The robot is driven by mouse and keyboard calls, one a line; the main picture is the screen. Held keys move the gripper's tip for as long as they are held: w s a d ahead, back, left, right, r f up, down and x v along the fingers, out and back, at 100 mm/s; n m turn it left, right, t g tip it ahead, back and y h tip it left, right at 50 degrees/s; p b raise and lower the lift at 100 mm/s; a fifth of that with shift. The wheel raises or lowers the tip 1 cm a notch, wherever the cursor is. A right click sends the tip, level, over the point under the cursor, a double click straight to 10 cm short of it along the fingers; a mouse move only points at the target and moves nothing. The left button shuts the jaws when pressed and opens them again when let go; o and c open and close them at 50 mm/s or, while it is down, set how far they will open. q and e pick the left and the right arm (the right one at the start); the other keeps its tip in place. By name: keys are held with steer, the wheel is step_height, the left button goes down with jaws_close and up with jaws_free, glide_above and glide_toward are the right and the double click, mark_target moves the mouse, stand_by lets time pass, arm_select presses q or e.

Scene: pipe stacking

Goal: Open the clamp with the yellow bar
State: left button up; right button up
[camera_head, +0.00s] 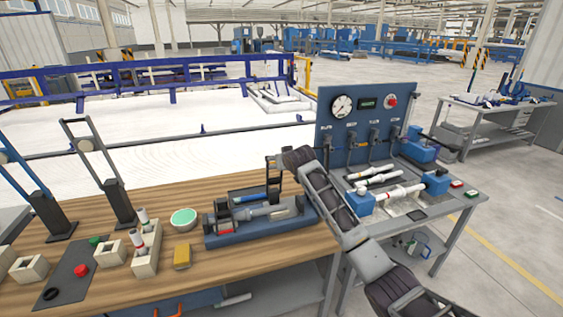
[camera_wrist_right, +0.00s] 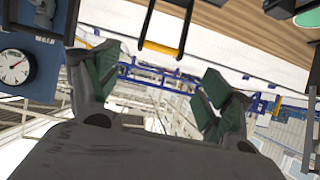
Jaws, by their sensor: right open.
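The clamp's yellow bar (camera_wrist_right: 162,48) shows in the right wrist view, carried between two dark arms. In the head view the clamp's dark raised frame (camera_head: 272,172) stands at the right rear of a blue-black fixture (camera_head: 222,238) on the wooden table. The yellow colour is hard to make out there. My right gripper (camera_head: 291,158) is beside the top of this frame. In the right wrist view my right gripper (camera_wrist_right: 160,82) is open, its green-padded fingers wide apart. The bar appears ahead of the gap, and nothing is held. My left gripper is not in view.
The fixture holds a grey pipe piece (camera_head: 262,212) and a blue-marked piece. A gauge panel (camera_head: 366,115) stands close behind my right arm. A green-topped round dish (camera_head: 183,218), a yellow block (camera_head: 182,256) and tall lever frames (camera_head: 98,165) are to the left.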

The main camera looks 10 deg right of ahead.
steer(key=shift+s+r, duration=0.25)
steer(key=shift+s, duration=0.2)
